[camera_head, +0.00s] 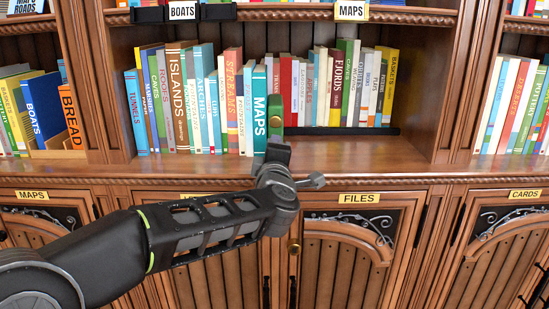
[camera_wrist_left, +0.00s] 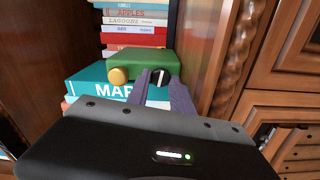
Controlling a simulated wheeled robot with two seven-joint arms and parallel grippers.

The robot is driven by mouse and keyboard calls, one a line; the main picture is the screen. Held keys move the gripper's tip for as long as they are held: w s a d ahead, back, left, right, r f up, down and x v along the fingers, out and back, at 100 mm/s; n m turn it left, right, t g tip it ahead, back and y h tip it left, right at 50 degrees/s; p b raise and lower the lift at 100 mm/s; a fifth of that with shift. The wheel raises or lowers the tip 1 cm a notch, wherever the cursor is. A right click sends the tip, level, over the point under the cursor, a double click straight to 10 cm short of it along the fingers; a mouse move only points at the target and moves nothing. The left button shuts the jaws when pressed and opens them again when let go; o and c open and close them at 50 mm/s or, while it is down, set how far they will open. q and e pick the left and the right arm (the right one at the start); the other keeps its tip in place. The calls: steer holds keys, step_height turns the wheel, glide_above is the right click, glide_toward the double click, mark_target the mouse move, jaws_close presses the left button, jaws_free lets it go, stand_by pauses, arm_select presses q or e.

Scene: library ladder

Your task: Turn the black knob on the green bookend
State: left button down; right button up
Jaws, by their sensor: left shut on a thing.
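The green bookend (camera_head: 276,108) stands upright on the middle shelf, at the right end of a row of books, beside the teal MAPS book (camera_head: 259,110). In the left wrist view the bookend (camera_wrist_left: 140,58) carries a round gold knob (camera_wrist_left: 118,76) and a black knob (camera_wrist_left: 160,77) with a pale line on it. My left gripper (camera_head: 277,147) reaches up to the bookend from the front. Its fingers (camera_wrist_left: 156,84) are closed around the black knob. In the head view the gripper hides the black knob. My right gripper is not in view.
More books (camera_head: 335,90) stand behind and to the right on a black base (camera_head: 345,131). The shelf board (camera_head: 350,150) is bare in front of them. Cabinet doors with a FILES label (camera_head: 359,198) lie below. A wooden upright (camera_head: 452,90) bounds the bay on the right.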

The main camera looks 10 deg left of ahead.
arm_select(q)
steer(key=shift+f+n+b, duration=0.1)
steer(key=shift+n+b, duration=0.45)
steer(key=shift+n, duration=0.55)
steer(key=c, duration=1.2)
jaws_free()
steer(key=shift+o, duration=0.2)
